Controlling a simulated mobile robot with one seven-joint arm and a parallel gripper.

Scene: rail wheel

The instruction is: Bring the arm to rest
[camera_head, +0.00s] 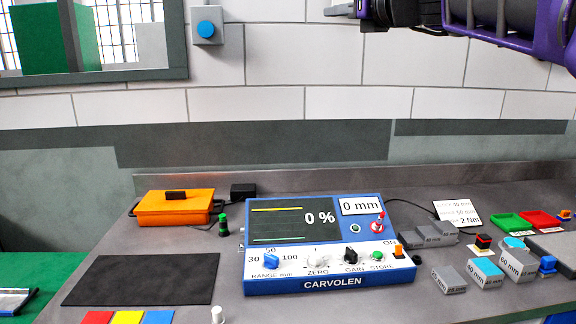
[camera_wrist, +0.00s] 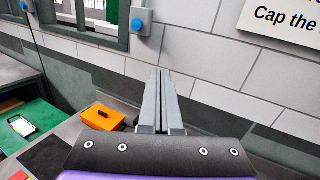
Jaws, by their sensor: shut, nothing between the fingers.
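My arm crosses the top right of the head view, high above the bench, purple and black.
A blue CARVOLEN instrument (camera_head: 330,284) stands mid-bench, its screen reading 0 %. An orange case (camera_head: 165,213) and black mat (camera_head: 140,280) lie left. Grey blocks (camera_head: 450,279), a green tray (camera_head: 507,222) and red tray (camera_head: 540,220) lie right. A blue wall button (camera_head: 206,29) is upper left.

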